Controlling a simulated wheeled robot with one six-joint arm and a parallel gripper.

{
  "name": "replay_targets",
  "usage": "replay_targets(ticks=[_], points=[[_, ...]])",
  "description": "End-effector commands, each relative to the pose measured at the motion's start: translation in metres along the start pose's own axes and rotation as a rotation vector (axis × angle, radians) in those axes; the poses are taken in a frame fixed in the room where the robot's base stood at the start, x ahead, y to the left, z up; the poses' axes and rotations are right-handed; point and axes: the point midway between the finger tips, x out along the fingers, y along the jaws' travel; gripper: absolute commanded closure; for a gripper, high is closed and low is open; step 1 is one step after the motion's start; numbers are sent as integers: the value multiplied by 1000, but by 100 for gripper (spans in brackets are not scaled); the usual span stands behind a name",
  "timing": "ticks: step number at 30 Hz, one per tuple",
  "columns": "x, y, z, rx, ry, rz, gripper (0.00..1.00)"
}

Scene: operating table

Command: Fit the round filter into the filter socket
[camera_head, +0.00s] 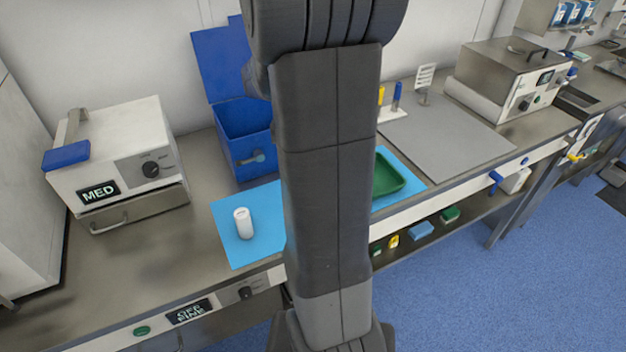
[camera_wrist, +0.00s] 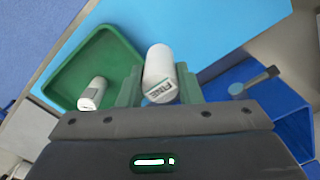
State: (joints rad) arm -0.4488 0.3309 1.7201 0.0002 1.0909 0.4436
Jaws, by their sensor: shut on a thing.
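My gripper (camera_wrist: 160,88) has pale green fingers on both sides of a white cylinder (camera_wrist: 159,67) marked "FINE" and is shut on it. The cylinder appears over the blue mat; its clearance cannot be judged. A second, smaller-looking white cylinder (camera_wrist: 92,93) lies in the green tray, in the wrist view. A third white cylinder (camera_head: 243,223) stands upright on the blue mat in the head view. My arm hides the gripper and held cylinder there. I cannot tell which cylinder is the round filter, and I cannot make out a filter socket.
The green tray (camera_head: 388,183) lies partly behind my arm on the blue mat (camera_head: 228,252). A blue open box (camera_head: 237,137) stands behind the mat. A white "MED" box (camera_head: 123,147) is at left.

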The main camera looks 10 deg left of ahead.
Motion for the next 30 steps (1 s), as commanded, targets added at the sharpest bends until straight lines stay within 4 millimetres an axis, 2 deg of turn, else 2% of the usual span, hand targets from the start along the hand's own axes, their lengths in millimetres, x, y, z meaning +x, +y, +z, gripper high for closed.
replay_targets(ticks=[4, 16, 29, 30], points=[[28, 0, 1, 0, -5, 3, 95], [74, 0, 1, 0, -4, 2, 95], [83, 0, 0, 0, 0, 0, 95], [83, 0, 0, 0, 0, 0, 66]])
